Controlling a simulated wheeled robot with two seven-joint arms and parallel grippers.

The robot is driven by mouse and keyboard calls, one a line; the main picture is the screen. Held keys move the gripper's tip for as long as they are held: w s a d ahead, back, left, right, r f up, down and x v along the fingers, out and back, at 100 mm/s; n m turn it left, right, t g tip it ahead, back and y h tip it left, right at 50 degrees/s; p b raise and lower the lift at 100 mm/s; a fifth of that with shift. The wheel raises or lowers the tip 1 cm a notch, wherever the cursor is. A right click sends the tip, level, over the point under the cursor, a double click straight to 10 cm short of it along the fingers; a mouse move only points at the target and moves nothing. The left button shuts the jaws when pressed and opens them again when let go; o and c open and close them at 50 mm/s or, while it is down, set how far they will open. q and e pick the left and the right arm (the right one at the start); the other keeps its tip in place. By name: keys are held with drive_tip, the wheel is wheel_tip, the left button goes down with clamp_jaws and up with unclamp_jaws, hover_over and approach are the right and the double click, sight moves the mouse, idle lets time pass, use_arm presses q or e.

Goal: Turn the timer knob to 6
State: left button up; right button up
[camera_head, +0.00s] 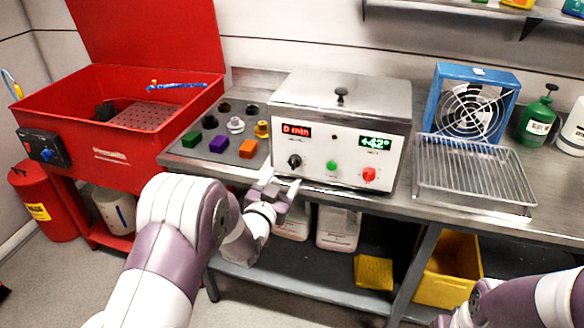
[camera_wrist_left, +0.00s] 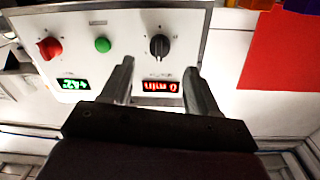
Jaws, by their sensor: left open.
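The timer knob (camera_head: 294,161) is a black knob on the left of the white front panel of a steel-lidded bath (camera_head: 345,100). The red timer display (camera_head: 297,131) above it reads 0 min. In the left wrist view, which is upside down, the knob (camera_wrist_left: 159,46) lies just beyond and between the fingertips. My left gripper (camera_head: 281,182) is open and empty, in front of the panel and slightly below the knob in the head view. No contact with the knob is visible. My right arm (camera_head: 510,300) enters at lower right; its gripper is not clearly shown.
A green button (camera_head: 332,166) and a red knob (camera_head: 369,174) sit right of the timer knob; a green display reads +42°. Coloured blocks and knobs stand left on a grey mat (camera_head: 222,156). A wire rack (camera_head: 472,168) and blue fan (camera_head: 474,100) are right.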

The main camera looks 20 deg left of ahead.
sight(292, 166)
use_arm(q)
drive_tip(key=w, duration=0.6)
drive_tip(key=shift+w+d+f, duration=0.1)
drive_tip(key=shift+d, duration=0.15)
drive_tip(key=shift+w+d, duration=0.1)
drive_tip(key=shift+w, duration=0.1)
drive_tip(key=c, duration=1)
